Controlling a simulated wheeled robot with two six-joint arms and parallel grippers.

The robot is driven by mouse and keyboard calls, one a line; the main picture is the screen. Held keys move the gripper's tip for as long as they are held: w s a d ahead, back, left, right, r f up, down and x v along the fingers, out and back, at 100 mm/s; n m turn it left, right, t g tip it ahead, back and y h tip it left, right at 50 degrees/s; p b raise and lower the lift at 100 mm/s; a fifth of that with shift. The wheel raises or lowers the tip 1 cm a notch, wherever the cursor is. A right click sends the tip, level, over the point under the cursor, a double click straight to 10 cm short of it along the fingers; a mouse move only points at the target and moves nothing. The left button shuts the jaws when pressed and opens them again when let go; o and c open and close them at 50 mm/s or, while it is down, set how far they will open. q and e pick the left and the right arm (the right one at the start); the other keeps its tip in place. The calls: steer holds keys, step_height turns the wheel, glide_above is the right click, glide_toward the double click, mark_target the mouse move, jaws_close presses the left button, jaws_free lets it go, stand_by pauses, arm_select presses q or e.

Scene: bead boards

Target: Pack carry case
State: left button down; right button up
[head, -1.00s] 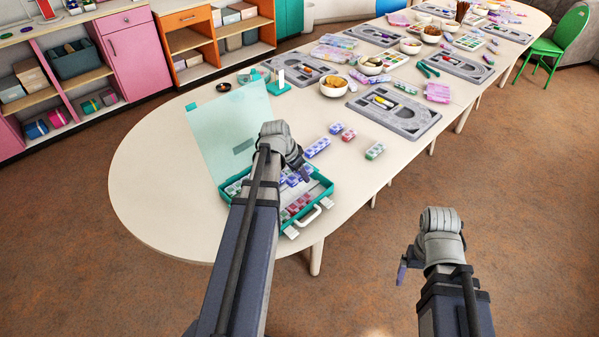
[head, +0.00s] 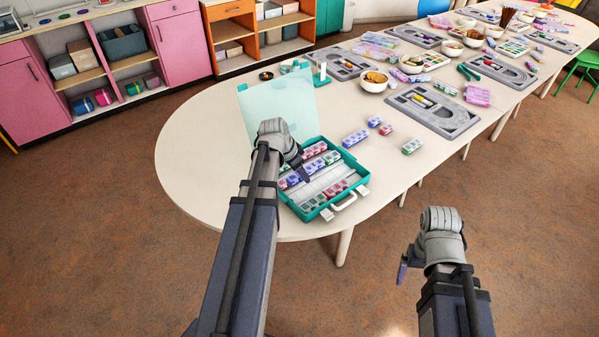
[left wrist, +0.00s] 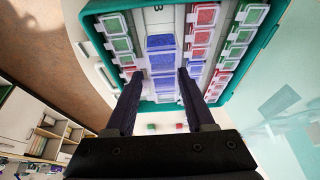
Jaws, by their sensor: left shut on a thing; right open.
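The teal carry case (head: 354,165) lies open on the near side of the table, its pale lid (head: 262,101) standing up at the back. Inside are strips of small lidded boxes, green and red (head: 325,197) along the front, with more rows behind. My left gripper (head: 304,176) is over the case. In the left wrist view its fingers (left wrist: 160,82) are shut on a blue box strip (left wrist: 161,43); I cannot tell whether the strip touches the case floor. My right gripper (head: 402,270) is open and empty over the floor, off the table's front.
Grey bead boards (head: 434,110) and bowls (head: 373,82) stand farther right. The table's left end is clear.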

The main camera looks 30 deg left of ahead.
arm_select(q)
steer(key=shift+f+b, duration=3.9)
steer(key=shift+f, duration=0.2)
steer(key=shift+c, duration=0.9)
jaws_free()
step_height(320, 180, up, 8)
steer(key=p, duration=0.7)
steer(key=shift+f+p, duration=0.15)
steer(key=shift+p, duration=0.15)
